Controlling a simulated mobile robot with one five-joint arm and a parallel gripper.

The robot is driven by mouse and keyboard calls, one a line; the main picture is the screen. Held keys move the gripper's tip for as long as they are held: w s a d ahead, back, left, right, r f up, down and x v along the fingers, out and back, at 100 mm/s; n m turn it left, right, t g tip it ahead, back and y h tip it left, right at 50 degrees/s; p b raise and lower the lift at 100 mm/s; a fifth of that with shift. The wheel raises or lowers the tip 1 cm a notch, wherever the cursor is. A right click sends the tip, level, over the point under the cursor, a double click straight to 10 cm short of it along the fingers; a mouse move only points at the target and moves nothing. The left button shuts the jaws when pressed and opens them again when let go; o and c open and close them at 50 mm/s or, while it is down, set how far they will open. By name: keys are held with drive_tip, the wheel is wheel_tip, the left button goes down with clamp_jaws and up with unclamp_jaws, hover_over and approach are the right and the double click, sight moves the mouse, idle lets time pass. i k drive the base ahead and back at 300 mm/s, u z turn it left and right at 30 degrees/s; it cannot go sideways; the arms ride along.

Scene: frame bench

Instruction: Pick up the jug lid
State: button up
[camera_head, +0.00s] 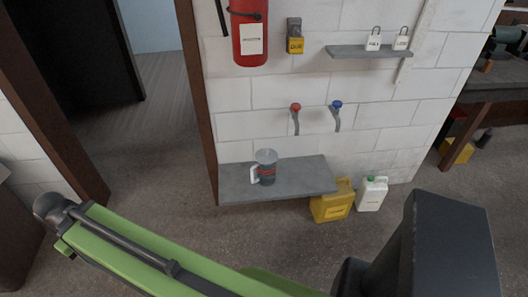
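A dark grey jug (267,175) with a red band and a white handle on its left stands upright on a low grey shelf (300,180). The jug lid (266,156) is the round grey top, seated on the jug as far as I can tell at this size. My green arm crosses the bottom of the head view, in front of and below the shelf. I cannot make out my gripper's fingers anywhere in this view. Nothing is seen touching the jug or its lid.
A yellow can (332,204) and a white can (372,194) stand on the floor right of the shelf. Red (295,107) and blue (336,105) taps stick out above it. A fire extinguisher (249,38) and small upper shelf (372,51) are on the wall. The lower shelf's right part is bare.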

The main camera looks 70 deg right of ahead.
sight(265, 156)
drive_tip(key=z, duration=0.65)
drive_tip(key=i, duration=1.1)
drive_tip(key=z, duration=0.7)
